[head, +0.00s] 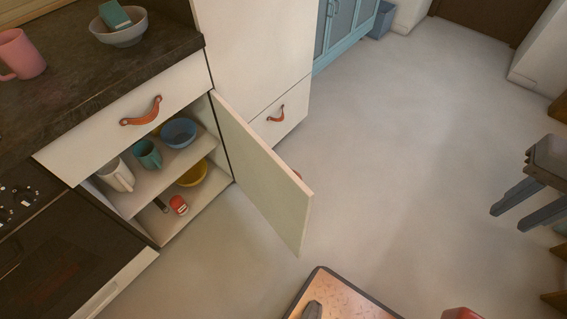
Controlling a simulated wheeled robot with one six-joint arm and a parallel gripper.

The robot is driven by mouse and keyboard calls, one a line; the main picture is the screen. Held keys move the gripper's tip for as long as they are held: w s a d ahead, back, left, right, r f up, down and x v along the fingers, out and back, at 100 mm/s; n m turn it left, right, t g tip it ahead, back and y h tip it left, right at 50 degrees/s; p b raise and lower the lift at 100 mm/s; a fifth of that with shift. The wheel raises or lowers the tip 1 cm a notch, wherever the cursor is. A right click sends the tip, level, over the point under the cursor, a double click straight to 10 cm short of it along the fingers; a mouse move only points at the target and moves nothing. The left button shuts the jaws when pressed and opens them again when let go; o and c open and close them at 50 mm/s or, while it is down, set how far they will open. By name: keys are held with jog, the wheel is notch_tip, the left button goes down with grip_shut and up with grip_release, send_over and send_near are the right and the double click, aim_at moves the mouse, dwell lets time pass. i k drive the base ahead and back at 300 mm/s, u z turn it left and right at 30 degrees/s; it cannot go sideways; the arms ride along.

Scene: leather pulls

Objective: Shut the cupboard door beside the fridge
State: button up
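The cupboard door (265,180) stands wide open, swung out over the floor from the right side of the cupboard. Its pale inner face is toward me. A bit of its orange leather pull (297,175) shows past its far edge; the rest is hidden behind the door. The open cupboard (150,190) holds mugs and bowls on its shelf and a yellow bowl and a small red item below. The tall white fridge unit (250,50) stands just right of the cupboard, with a leather pull on its lower front.
A drawer (125,115) with a leather pull is shut above the cupboard. A dark oven (60,260) is at the left. The grey floor (400,170) right of the door is clear.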

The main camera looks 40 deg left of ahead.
aim_at(279, 193)
jog(key=i, duration=2.15)
jog(key=u, duration=3.8)
jog(key=i, duration=0.5)
jog(key=u, duration=0.05)
jog(key=k, duration=0.5)
jog(key=z, duration=1.45)
jog(key=k, duration=0.3)
jog(key=u, duration=0.35)
